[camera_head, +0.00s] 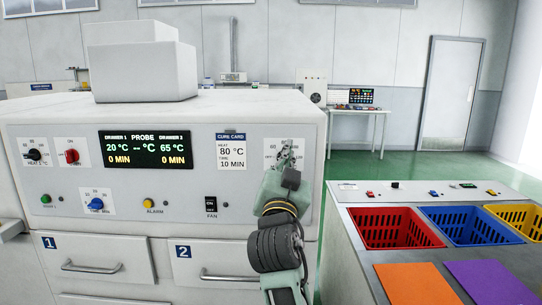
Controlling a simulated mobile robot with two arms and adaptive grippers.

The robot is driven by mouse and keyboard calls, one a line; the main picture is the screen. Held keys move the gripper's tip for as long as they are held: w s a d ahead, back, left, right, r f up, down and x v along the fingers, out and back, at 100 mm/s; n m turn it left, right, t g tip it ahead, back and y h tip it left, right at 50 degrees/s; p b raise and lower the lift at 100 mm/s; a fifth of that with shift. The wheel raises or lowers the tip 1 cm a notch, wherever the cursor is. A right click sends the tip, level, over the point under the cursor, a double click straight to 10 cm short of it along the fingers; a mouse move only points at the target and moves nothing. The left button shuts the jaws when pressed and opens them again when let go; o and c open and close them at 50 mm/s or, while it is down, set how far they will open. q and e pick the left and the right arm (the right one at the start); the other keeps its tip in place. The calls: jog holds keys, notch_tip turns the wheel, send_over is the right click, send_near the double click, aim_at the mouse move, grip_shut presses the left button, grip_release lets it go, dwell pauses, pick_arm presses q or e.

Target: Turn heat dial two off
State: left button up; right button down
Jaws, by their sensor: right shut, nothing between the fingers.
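The oven's white front panel (140,205) fills the left half of the head view. A white dial plate (270,153) sits at the panel's right end, and my right gripper (290,152) is in front of it, shut and empty. The gripper hides the middle of that plate, so I cannot see a knob there or how it is set, nor whether the fingers touch it. The display (145,149) reads 20 °C for drawer 1 and 65 °C for drawer 2, with 0 min under both. My left gripper is out of view.
A black heat dial (34,155), a red dial (72,156) and a blue time dial (96,204) are at the panel's left. A fan switch (211,204) is left of my right arm. Red (402,247) and blue bins stand at right.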

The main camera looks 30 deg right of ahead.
jog(key=p+x, duration=0.1)
jog(key=x, duration=0.2)
jog(key=p+x, duration=0.1)
jog(key=x, duration=0.2)
jog(key=p+x, duration=0.1)
jog(key=x, duration=0.3)
jog(key=shift+s+d+r+p, duration=0.3)
jog(key=shift+p, duration=0.1)
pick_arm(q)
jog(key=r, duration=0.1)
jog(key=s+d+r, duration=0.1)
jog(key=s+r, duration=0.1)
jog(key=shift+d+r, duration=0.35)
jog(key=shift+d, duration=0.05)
pick_arm(e)
notch_tip(320, 180, down, 5)
jog(key=w+a+n+t+y, duration=0.1)
jog(key=a+n+y, duration=0.1)
jog(key=n, duration=0.3)
jog(key=shift+a+f+n+t, duration=0.15)
jog(key=shift+a+n+t, duration=0.1)
jog(key=shift+n+t, duration=0.05)
jog(key=shift+w, duration=0.1)
